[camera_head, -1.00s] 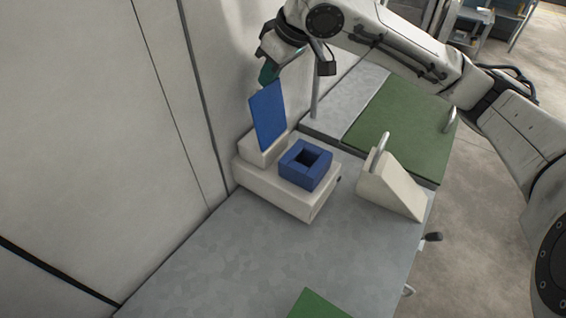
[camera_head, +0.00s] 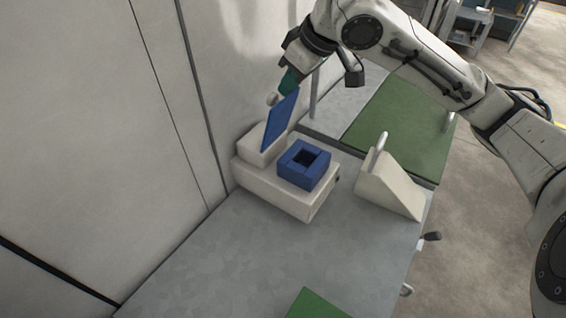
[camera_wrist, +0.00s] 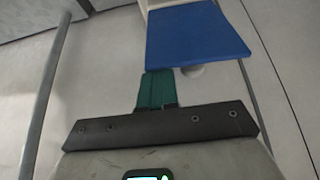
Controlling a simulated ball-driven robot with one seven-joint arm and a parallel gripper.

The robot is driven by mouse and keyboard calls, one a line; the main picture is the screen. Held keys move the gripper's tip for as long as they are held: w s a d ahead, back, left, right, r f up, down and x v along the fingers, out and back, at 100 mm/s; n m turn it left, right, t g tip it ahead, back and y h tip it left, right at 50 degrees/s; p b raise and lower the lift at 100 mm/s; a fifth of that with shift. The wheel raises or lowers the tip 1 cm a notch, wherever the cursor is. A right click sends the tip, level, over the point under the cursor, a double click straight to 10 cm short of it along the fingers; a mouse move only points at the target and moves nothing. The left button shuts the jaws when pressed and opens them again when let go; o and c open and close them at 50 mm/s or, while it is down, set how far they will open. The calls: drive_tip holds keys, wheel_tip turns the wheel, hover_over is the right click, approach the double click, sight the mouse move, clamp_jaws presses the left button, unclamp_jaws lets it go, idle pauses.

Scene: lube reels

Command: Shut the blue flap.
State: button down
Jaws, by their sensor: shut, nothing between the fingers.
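The blue flap (camera_head: 280,121) stands up from the back of a cream base (camera_head: 272,190), tilted toward the blue square collar (camera_head: 304,164) with its dark opening. The flap's broad blue face also shows in the wrist view (camera_wrist: 195,35). My gripper (camera_head: 286,88), with green fingers, is shut and empty at the flap's upper edge, on the wall side. In the wrist view the green fingers (camera_wrist: 158,88) reach the flap's near edge and seem to touch it. A small pale round part shows beside them, under that edge.
A cream wedge block with a metal handle (camera_head: 392,185) stands to the right of the base. A grey post (camera_head: 316,95) rises behind it, near a green mat (camera_head: 405,125). The wall (camera_head: 130,130) is close on the left.

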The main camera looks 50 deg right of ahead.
drive_tip(key=s+f, duration=0.2)
drive_tip(key=shift+s+f+g, duration=0.15)
drive_tip(key=shift+s+g, duration=0.15)
idle(0.6)
drive_tip(key=shift+r+p, duration=0.2)
drive_tip(key=shift+p, duration=0.15)
drive_tip(key=s+p+v, duration=0.1)
drive_tip(key=p+v, duration=0.4)
drive_tip(key=v, duration=0.2)
drive_tip(key=shift+f, duration=0.25)
drive_tip(key=shift+d, duration=0.1)
idle(0.4)
